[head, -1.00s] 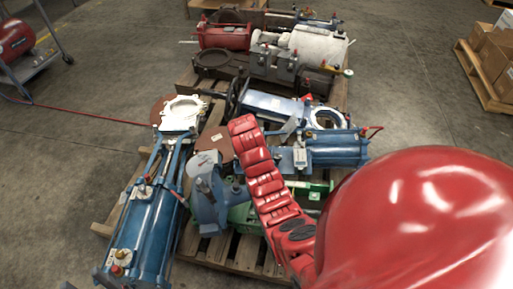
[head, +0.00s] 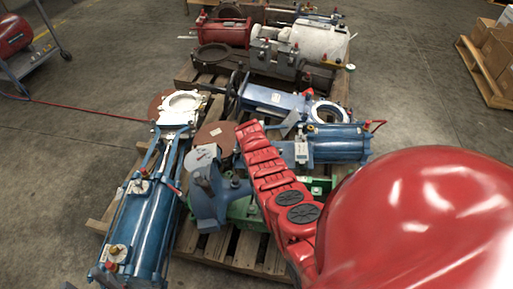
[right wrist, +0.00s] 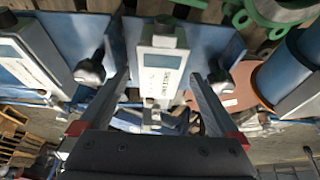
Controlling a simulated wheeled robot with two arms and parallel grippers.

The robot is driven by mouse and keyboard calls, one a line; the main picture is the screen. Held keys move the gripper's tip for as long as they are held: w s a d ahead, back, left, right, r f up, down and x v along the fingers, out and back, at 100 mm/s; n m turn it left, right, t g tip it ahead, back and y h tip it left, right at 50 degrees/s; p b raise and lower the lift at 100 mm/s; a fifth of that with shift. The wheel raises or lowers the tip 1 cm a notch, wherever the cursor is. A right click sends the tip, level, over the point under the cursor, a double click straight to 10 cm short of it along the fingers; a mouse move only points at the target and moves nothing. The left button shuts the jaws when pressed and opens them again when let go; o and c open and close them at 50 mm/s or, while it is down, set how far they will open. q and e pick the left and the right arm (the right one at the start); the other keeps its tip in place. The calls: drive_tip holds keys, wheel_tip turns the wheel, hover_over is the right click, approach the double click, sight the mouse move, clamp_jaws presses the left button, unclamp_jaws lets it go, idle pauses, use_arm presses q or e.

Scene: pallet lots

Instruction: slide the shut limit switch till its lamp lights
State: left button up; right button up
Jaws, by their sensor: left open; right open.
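In the right wrist view a pale grey switch box (right wrist: 160,75) with a printed label stands on a blue plate, between the two fingers of my right gripper (right wrist: 164,100). The fingers are apart, one on each side of the box, and I see no clear contact. A second labelled box (right wrist: 25,58) is at the left. My left gripper (head: 85,281) only partly shows at the bottom left edge, open.
Dark knobs (right wrist: 90,70) stand close beside the fingers. A long blue actuator (head: 145,225) lies at the pallet's left, and a green body (head: 240,208) lies under the arm. A red hose (head: 90,112) crosses the floor.

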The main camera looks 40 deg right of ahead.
drive_tip(key=b+x, duration=0.3)
drive_tip(key=shift+f+b, duration=0.3)
drive_tip(key=shift+f, duration=0.1)
drive_tip(key=shift+w+d, duration=0.1)
drive_tip(key=shift+w, duration=0.05)
clamp_jaws()
